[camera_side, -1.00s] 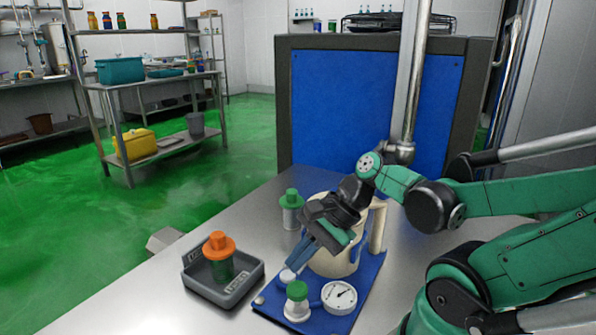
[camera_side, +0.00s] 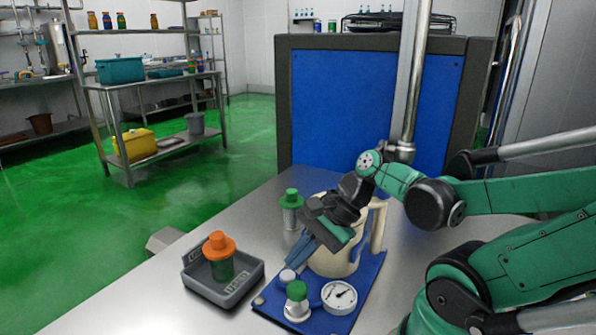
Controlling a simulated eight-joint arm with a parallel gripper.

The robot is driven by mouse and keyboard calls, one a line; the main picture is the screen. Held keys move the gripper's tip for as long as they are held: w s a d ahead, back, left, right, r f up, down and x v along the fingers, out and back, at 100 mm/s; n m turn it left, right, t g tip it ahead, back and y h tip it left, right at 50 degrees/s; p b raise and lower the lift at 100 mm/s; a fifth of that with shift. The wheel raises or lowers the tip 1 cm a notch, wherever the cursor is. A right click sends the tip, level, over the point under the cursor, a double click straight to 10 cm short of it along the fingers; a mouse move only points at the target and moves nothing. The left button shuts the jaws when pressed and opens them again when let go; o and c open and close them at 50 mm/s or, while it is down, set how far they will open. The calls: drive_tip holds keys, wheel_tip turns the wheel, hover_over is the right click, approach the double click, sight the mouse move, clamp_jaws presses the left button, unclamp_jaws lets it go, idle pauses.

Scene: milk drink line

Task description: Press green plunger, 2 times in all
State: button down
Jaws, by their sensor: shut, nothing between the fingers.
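The green plunger (camera_side: 297,291) is a green knob on a pale metallic base, at the front of a blue board (camera_side: 357,306). My gripper (camera_side: 293,265) has blue fingers that point down and to the left. They are shut and empty. The fingertips are just behind the green plunger in the picture, close above a small pale round knob (camera_side: 288,276) on the same board. I cannot tell whether they touch that knob. They appear apart from the green plunger.
A round white gauge (camera_side: 339,297) sits right of the plunger. A cream jug (camera_side: 335,263) stands behind it, partly hidden by my gripper. A green-capped bottle (camera_side: 291,212) stands further back. A grey tray (camera_side: 254,281) holds an orange-capped green bottle (camera_side: 220,259). The table's front left is clear.

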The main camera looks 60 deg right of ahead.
sight(295, 287)
wheel_tip(295, 287, up, 6)
drive_tip(key=shift+r, duration=0.25)
idle(0.4)
drive_tip(key=shift+f, duration=4.45)
drive_tip(key=shift+f, duration=0.1)
drive_tip(key=shift+f, duration=0.3)
drive_tip(key=shift+f, duration=0.55)
drive_tip(key=shift+s+f, duration=0.1)
drive_tip(key=shift+f, duration=0.45)
drive_tip(key=shift+r, duration=2.55)
